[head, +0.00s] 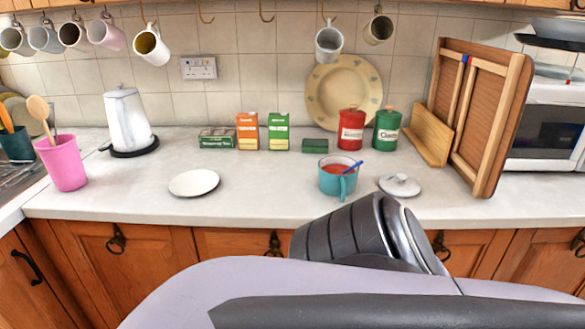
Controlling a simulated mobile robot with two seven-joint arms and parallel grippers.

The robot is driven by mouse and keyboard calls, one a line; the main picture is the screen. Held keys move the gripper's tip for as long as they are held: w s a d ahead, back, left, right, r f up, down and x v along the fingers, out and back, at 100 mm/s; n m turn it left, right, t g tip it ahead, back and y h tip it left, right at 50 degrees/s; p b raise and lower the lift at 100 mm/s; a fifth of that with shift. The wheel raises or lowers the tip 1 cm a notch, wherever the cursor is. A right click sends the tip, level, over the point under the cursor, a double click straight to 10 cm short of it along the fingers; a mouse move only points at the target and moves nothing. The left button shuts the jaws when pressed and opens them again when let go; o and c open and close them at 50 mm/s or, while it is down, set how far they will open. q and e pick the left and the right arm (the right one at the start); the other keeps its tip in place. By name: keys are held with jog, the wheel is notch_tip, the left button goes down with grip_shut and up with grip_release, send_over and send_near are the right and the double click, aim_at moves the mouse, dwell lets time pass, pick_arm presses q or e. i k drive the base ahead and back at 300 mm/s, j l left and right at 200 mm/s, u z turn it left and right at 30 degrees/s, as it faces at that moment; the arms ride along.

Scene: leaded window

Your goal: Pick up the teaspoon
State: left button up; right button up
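A blue handle (353,167) sticks up out of a teal mug (336,184) with red contents, near the front of the counter. It may be the teaspoon's handle; any bowl of it is hidden in the mug. I see no other clear teaspoon. A large grey arm link of mine fills the bottom of the head view, below the mug. Neither my left nor my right gripper shows.
A white lid (400,186) lies right of the mug, and a white saucer (194,183) lies to its left. A kettle (128,122) and a pink cup (62,163) with a wooden spoon stand left. Canisters and boxes line the back. Wooden boards (480,115) lean at right.

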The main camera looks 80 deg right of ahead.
aim_at(360, 163)
jog(key=z, duration=2.85)
jog(key=i+l, duration=0.15)
jog(key=l, duration=0.2)
jog(key=j+u, duration=0.05)
